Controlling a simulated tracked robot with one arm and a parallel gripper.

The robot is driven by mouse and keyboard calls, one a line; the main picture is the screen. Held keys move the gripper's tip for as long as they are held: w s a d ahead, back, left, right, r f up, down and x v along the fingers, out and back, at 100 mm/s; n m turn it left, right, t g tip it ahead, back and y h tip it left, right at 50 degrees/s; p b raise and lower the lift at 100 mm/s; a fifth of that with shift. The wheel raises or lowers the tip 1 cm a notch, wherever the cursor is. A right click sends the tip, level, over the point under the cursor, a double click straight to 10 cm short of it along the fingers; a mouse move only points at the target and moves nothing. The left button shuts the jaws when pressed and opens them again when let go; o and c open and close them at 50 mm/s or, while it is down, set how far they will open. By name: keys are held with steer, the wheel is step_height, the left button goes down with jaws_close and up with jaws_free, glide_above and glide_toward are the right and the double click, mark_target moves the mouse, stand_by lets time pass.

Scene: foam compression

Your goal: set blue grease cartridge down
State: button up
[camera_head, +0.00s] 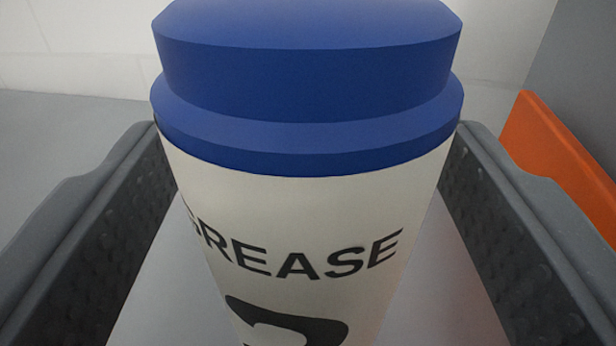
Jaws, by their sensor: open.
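The grease cartridge (310,210) fills the middle of the view. It has a blue stepped cap, a white body and dark "GREASE" lettering with a black mark below. It looks upright. My gripper (308,150) is open, with one dark textured jaw on each side of the cartridge. Lower down, pale gaps show between the body and both jaws. Near the cap the jaw tips come close to the sides, and I cannot tell whether they touch. The cartridge's base is hidden below the frame.
An orange panel or object (560,160) stands at the right, just behind the right jaw, beside a grey upright surface (580,70). A pale wall (70,45) is at the back. A grey surface (60,140) at the left looks clear.

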steer(key=s+b, duration=0.2)
steer(key=s, duration=0.7)
steer(key=s+d+f+n+g+y, duration=0.1)
steer(key=s+d+f+g, duration=0.1)
steer(key=s+f, duration=1)
steer(key=s, duration=0.3)
steer(key=shift+f+g+y, duration=0.3)
steer(key=shift+f, duration=0.1)
steer(key=shift+s, duration=0.1)
step_height(320, 180, down, 7)
steer(key=b, duration=0.7)
steer(key=shift+r, duration=0.15)
steer(key=shift+a+r, duration=0.1)
